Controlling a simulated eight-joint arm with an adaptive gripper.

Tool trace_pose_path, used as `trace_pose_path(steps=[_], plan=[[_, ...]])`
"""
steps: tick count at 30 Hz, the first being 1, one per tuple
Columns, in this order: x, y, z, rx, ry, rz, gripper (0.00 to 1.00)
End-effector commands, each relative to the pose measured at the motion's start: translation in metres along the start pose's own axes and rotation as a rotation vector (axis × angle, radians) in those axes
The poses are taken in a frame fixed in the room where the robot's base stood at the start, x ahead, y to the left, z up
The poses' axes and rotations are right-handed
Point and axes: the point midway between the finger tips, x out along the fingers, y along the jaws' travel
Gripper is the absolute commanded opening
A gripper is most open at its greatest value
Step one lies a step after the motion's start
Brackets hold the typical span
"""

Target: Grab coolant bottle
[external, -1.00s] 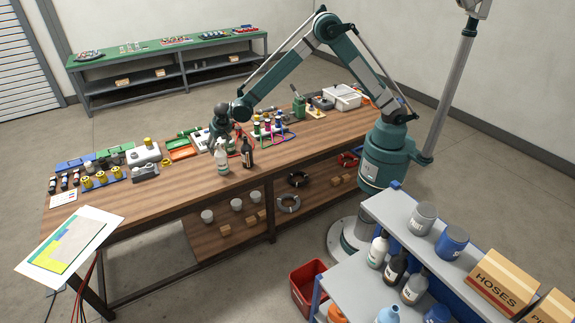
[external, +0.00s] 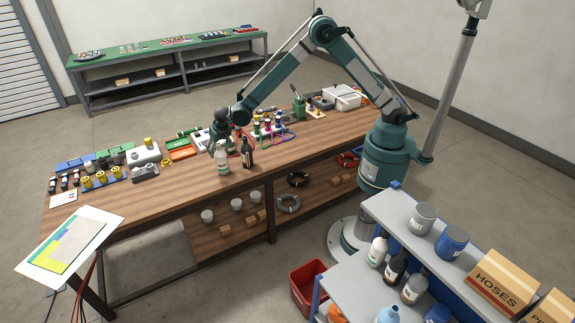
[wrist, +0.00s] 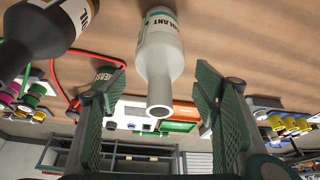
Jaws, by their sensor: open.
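The coolant bottle (external: 222,161) is a pale grey-white bottle standing upright near the front edge of the wooden workbench. In the wrist view the coolant bottle (wrist: 162,62) shows part of its label, with its open neck pointing toward the camera between the jaws. My gripper (wrist: 152,115) is open, one finger on each side of the bottle's neck end, with gaps visible on both sides. In the external view my gripper (external: 220,143) is just behind and above the bottle, and its fingers are hard to make out.
A dark bottle (external: 247,153) stands close to the right of the coolant bottle; in the wrist view this dark bottle (wrist: 45,30) is at upper left. A red hose (wrist: 60,80) lies near it. An orange tray (external: 183,154) and coloured parts are behind.

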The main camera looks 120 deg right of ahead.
Motion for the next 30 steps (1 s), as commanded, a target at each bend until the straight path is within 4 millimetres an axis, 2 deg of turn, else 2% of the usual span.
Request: trace_pose_path(steps=[18, 30], plan=[[0.047, 0.001, 0.004, 0.0, 0.0, 0.0, 0.61], [0.051, 0.001, 0.004, 0.0, 0.0, 0.0, 0.61]])
